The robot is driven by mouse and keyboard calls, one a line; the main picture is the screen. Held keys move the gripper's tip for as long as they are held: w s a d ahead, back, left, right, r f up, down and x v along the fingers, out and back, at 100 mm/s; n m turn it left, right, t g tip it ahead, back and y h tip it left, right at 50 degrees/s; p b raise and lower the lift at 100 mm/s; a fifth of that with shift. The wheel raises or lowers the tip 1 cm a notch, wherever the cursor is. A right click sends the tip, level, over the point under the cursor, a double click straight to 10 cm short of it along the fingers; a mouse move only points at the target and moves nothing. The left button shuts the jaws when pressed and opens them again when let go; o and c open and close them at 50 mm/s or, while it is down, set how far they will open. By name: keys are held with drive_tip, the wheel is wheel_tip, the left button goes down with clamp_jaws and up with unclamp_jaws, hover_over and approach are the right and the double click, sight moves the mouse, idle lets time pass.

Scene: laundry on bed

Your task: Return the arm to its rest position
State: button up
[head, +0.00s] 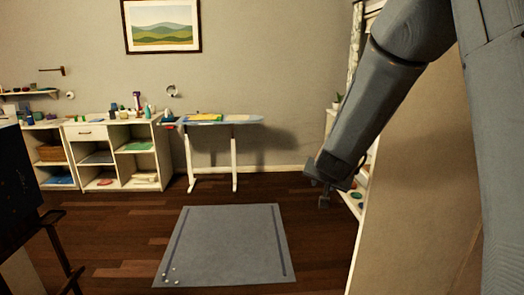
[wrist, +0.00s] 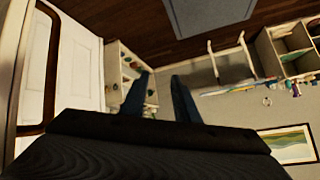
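My arm comes down from the top right of the head view, and my gripper (head: 324,198) hangs at its end, left of a tan panel edge. It is small and dark there. In the wrist view my gripper (wrist: 160,95) shows two dark blue fingers with a gap between them. The gap holds nothing, and I see the background through it. No object is touching the fingers. The wrist view is tilted, with the floor at the top and the wall picture at the lower right.
A grey rug (head: 225,245) with small white bits at its near left corner lies on the wooden floor. A tan panel (head: 405,190) is close on the right. A dark easel-like stand (head: 20,190) is at left.

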drive_tip(key=s+f+n+g, duration=0.2)
drive_tip(key=s+f+g, duration=0.1)
drive_tip(key=s, duration=1.2)
drive_tip(key=s+f+n+g+y, duration=0.1)
drive_tip(key=s+f+n+g, duration=0.2)
drive_tip(key=s, duration=1.3)
drive_tip(key=f+g, duration=0.1)
drive_tip(key=g, duration=0.1)
drive_tip(key=shift+d+f+n+g, duration=0.3)
drive_tip(key=shift+a, duration=0.15)
